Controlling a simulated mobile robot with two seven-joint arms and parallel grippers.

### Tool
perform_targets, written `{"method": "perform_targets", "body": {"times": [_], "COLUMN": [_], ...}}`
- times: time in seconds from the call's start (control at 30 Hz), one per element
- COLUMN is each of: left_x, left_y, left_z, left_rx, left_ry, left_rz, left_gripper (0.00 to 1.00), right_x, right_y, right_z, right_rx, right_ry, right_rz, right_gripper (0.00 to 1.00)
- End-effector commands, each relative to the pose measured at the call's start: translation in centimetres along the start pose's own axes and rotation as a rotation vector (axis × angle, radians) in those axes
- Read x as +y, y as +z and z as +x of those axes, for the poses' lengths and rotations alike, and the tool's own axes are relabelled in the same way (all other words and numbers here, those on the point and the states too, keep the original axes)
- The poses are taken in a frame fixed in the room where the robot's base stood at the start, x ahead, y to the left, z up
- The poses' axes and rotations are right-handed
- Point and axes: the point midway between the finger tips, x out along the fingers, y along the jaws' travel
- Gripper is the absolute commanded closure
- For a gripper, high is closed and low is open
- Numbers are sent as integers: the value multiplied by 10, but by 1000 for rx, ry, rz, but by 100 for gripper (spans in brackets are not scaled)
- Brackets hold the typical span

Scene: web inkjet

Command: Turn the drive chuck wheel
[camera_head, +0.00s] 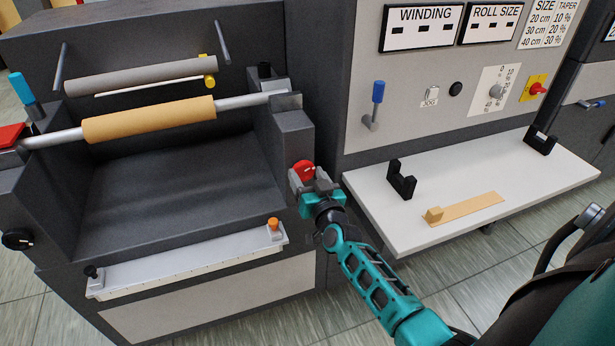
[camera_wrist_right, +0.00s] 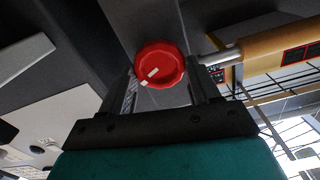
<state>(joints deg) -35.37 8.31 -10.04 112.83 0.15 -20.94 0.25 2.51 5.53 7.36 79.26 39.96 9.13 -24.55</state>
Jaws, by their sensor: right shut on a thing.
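The drive chuck wheel, a round red knob with a pale mark (camera_head: 303,168), sits on the front of the dark right-hand housing of the roll machine. In the right wrist view the red wheel (camera_wrist_right: 160,62) lies between the two fingers, with its pale mark towards the lower left. My right gripper (camera_head: 310,182) is shut on the wheel, its fingers on either side of the rim; it also shows in the right wrist view (camera_wrist_right: 163,76). The lower part of the wheel is partly hidden by the gripper in the head view. My left gripper is out of view.
A tan roll (camera_head: 150,118) lies across the machine on a steel shaft. A white ruled bar (camera_head: 185,265) runs along its front. To the right, a white shelf (camera_head: 440,228) holds black brackets (camera_head: 401,180) and a tan strip (camera_head: 468,207), below a control panel.

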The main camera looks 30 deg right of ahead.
Motion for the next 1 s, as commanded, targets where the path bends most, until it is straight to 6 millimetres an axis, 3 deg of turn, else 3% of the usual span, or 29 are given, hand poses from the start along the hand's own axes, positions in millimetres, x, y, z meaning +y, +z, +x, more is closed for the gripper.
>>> {"method": "perform_targets", "body": {"times": [0.6,1.0], "left_x": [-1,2], "left_y": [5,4], "left_z": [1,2], "left_rx": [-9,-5], "left_ry": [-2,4], "left_rz": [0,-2], "left_gripper": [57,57], "right_x": [2,2], "right_y": [2,2], "right_z": [0,0], "right_rx": [0,-1], "right_ry": [1,0], "right_rz": [583,859], "right_gripper": [69,69]}}
